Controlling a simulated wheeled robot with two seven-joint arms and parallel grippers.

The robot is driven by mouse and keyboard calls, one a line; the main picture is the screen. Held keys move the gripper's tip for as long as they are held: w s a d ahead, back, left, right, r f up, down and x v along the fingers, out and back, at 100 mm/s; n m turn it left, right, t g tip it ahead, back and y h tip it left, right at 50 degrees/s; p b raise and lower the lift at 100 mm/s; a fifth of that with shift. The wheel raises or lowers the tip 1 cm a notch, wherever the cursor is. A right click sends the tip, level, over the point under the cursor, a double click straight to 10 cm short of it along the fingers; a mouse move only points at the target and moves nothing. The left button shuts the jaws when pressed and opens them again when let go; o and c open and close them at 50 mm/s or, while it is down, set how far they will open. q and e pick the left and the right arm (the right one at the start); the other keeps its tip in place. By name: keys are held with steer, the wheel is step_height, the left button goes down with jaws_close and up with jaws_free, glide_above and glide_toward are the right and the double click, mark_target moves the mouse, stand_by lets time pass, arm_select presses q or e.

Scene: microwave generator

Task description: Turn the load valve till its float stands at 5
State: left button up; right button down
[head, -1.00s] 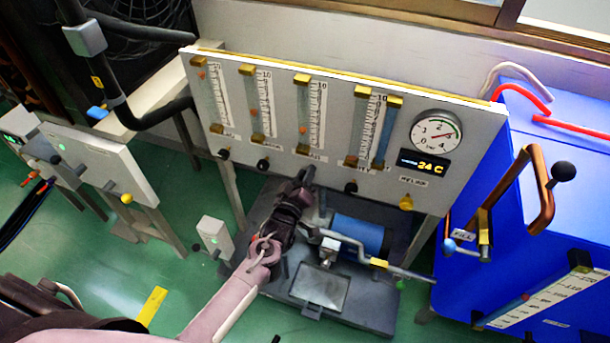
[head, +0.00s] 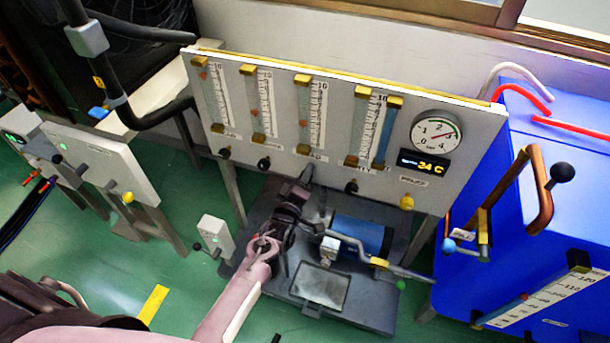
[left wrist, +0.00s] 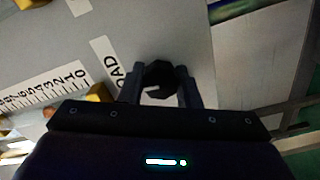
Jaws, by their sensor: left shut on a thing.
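The load valve is a black knob (left wrist: 157,75) under a label ending in "OAD" in the left wrist view. My left gripper (left wrist: 160,88) is shut on it, with one finger on each side. In the head view my left gripper (head: 307,175) reaches the panel below the third tube from the left and hides the knob. The load tube (head: 302,100) stands upright beside a scale with 10 near its top. Its small red float (head: 303,123) sits somewhat below mid-scale; the exact mark is too small to read. My right gripper is not in view.
Black knobs sit on either side, one at the left (head: 263,164) and one at the right (head: 351,187). A round gauge (head: 437,132) and a 24 C display (head: 423,162) are at the panel's right. A blue motor (head: 362,235) and crank stand below.

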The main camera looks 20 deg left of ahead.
arm_select(q)
steer(key=o, duration=0.9)
steer(key=shift+o, duration=0.4)
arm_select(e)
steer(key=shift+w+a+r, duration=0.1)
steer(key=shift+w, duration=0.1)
arm_select(q)
steer(key=shift+s, duration=0.1)
steer(key=shift+s, duration=0.3)
steer(key=s, duration=0.7)
steer(key=shift+a+p, duration=0.15)
steer(key=shift+p, duration=0.15)
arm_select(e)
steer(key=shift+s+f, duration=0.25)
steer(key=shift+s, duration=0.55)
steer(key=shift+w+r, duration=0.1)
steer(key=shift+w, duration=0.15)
